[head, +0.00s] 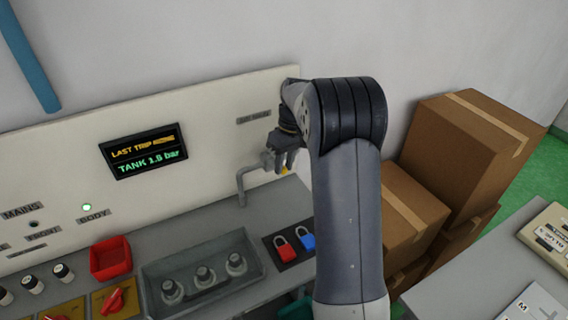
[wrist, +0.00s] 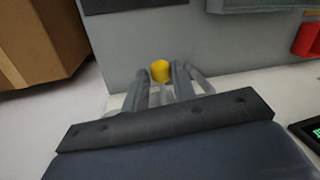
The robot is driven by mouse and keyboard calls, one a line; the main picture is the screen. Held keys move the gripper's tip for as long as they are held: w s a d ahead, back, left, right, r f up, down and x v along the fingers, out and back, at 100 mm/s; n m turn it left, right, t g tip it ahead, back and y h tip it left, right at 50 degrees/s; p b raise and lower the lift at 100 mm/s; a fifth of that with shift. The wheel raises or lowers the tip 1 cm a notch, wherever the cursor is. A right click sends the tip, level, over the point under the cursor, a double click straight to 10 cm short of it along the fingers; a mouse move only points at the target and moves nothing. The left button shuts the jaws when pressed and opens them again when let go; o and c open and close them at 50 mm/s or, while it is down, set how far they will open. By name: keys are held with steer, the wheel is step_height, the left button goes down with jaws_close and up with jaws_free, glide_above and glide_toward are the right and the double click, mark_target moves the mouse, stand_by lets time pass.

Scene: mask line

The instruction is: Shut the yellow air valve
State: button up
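The yellow air valve shows as a small yellow end (head: 284,169) beside the grey pipe on the cream back panel, mostly hidden by my arm. In the wrist view its yellow piece (wrist: 160,70) sits between the tips of my gripper's two fingers. My gripper (head: 281,158) is at the valve, in front of the panel. In the wrist view my gripper (wrist: 161,79) has its fingers apart, one on each side of the yellow piece. Whether they touch it is unclear.
A display (head: 144,151) reads TANK 1.6 bar, the decimal hard to read. Red (head: 284,250) and blue (head: 307,240) padlocks lie below. A grey tray (head: 247,280) is left, cardboard boxes (head: 465,150) right.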

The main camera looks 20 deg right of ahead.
steer(key=o, duration=0.3)
steer(key=shift+o, duration=0.2)
step_height(320, 180, up, 11)
steer(key=d+b, duration=0.1)
steer(key=d, duration=0.1)
steer(key=shift+w+f, duration=0.2)
steer(key=shift+w, duration=0.1)
steer(key=f, duration=0.3)
steer(key=a+f, duration=0.1)
steer(key=f, duration=0.3)
steer(key=a+f+p, duration=0.1)
steer(key=f, duration=0.2)
steer(key=shift+s+f, duration=0.2)
steer(key=shift+s, duration=0.15)
steer(key=shift+a+f, duration=0.1)
steer(key=shift+f, duration=0.05)
